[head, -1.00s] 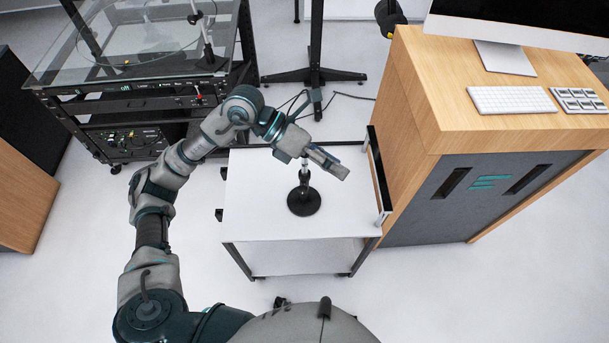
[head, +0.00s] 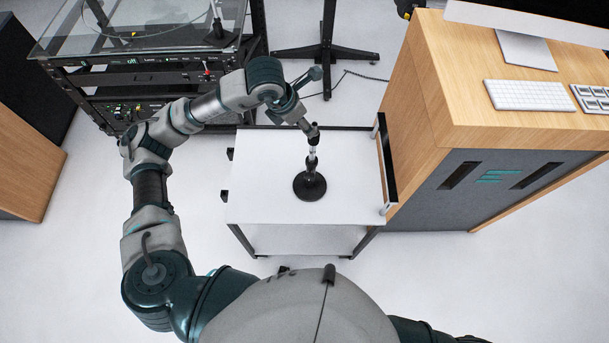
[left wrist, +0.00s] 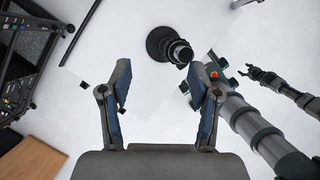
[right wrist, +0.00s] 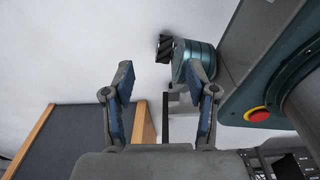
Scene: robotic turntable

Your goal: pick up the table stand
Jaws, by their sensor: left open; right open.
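The table stand (head: 310,187) has a round black base and a short upright pole with a dark top. It stands upright on the white cart top.
The white cart top (head: 255,175) is otherwise clear. A wooden desk (head: 450,90) with a keyboard (head: 528,94) and monitor stands close on its right. A glass-topped rack (head: 130,40) is behind left. A black floor stand (head: 325,50) is behind the cart.

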